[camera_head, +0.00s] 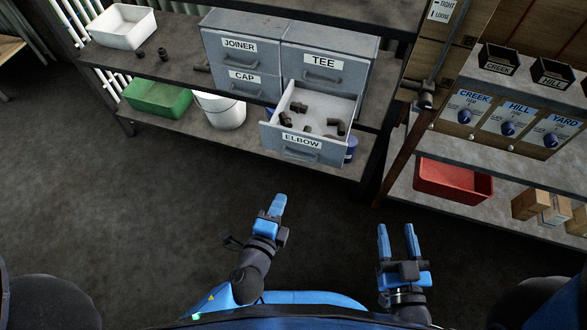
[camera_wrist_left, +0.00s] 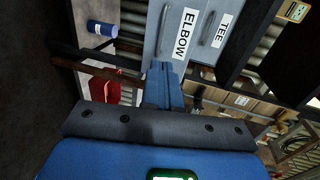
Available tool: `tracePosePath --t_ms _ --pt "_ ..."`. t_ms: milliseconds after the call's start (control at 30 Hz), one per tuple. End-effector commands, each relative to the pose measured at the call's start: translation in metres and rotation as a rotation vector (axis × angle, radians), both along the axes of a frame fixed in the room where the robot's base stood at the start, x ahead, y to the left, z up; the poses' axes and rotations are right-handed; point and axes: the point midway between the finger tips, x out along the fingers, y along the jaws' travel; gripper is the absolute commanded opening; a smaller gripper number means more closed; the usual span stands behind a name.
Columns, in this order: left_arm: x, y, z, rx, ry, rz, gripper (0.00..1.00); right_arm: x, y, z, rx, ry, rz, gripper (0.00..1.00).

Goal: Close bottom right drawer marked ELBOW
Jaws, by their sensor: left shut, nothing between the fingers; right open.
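The ELBOW drawer (camera_head: 301,144) is the bottom right one of the grey drawer unit (camera_head: 331,48). It is pulled out, and several dark pipe fittings (camera_head: 310,128) lie inside. Its labelled front also shows in the left wrist view (camera_wrist_left: 176,40), ahead of the fingers. My left gripper (camera_head: 277,206) is shut and empty, below and in front of the drawer, apart from it in the head view. Its shut fingers show in the left wrist view (camera_wrist_left: 163,85). My right gripper (camera_head: 397,238) is open and empty, further right over the floor.
The JOINER (camera_head: 240,45), CAP (camera_head: 243,76) and TEE (camera_head: 320,61) drawers are shut. A white bucket (camera_head: 220,110) and green bin (camera_head: 157,97) stand on the lower shelf. A red bin (camera_head: 453,181) is on the right shelf. The floor in front is clear.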

Motion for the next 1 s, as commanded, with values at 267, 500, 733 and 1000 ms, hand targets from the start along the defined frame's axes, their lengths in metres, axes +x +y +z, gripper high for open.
tracePosePath --t_ms 267,500,733,1000 --pt "0.044 -0.013 -0.007 -0.007 -0.002 0.004 0.00 0.000 0.000 0.005 0.000 0.000 0.000 0.50" --pt "0.084 -0.025 -0.017 -0.007 0.000 0.002 0.00 0.000 0.000 0.006 0.000 0.000 0.000 0.50" --pt "0.109 -0.034 -0.024 -0.006 0.000 0.000 0.00 0.000 0.000 0.005 0.000 0.000 0.000 0.50" --pt "0.119 -0.037 -0.026 -0.005 0.001 -0.001 0.00 0.000 0.000 0.004 0.000 0.000 0.000 0.50"
